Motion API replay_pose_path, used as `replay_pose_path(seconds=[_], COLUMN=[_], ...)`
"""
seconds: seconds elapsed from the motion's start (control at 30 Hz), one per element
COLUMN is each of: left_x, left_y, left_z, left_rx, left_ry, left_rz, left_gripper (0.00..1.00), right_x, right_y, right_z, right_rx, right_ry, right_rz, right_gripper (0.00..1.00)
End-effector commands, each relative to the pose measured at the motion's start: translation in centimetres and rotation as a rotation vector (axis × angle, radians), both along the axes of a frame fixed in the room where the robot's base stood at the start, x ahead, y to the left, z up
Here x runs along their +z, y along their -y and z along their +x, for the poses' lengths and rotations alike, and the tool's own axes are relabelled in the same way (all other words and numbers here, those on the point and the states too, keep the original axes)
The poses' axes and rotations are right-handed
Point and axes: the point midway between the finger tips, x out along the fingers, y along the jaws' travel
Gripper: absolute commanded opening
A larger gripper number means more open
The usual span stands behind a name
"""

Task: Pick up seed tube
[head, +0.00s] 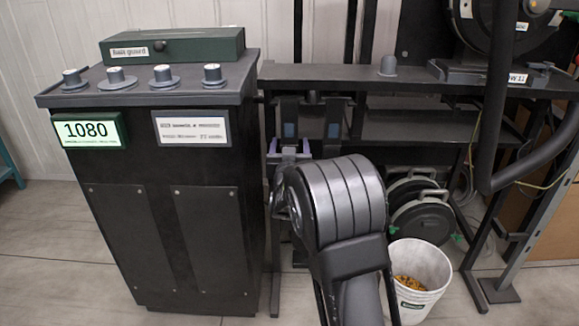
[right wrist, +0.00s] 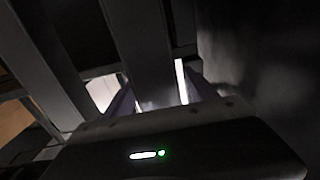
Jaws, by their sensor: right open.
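Two dark upright tube-like pieces with bluish patches hang below the bench bar in the head view, a left one (head: 290,112) and a right one (head: 334,118). I take them for seed tubes, though no label shows. My right gripper (head: 289,149), with purple-edged fingers, is open at the lower part of the left one. In the right wrist view, my right gripper (right wrist: 160,96) has its fingers apart, with a dark flat-sided piece (right wrist: 140,45) between them in the picture. I cannot tell whether they touch it. My left gripper is not in view.
A dark cabinet (head: 190,215) with knobs, a 1080 display (head: 90,130) and a green box (head: 173,46) stands left. A metal frame (head: 400,76) with a round meter (head: 500,25) is right. A white bucket (head: 425,262) of yellow seed and black discs (head: 425,215) stand below.

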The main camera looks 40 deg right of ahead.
Motion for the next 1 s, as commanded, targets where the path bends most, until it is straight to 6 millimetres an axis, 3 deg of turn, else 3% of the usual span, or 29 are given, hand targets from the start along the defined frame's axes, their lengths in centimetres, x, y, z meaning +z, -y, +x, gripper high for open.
replay_pose_path(seconds=[0.4, 1.0], left_x=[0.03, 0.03], left_y=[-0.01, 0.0], left_z=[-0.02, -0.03], left_rx=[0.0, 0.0], left_ry=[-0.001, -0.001], left_rz=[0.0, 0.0], left_gripper=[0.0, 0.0], right_x=[0.03, 0.03], right_y=[-0.04, -0.04], right_z=[-0.02, -0.02], right_rx=[0.0, 0.0], right_ry=[0.0, 0.001], right_rz=[0.0, -0.001], right_gripper=[0.65, 0.17])
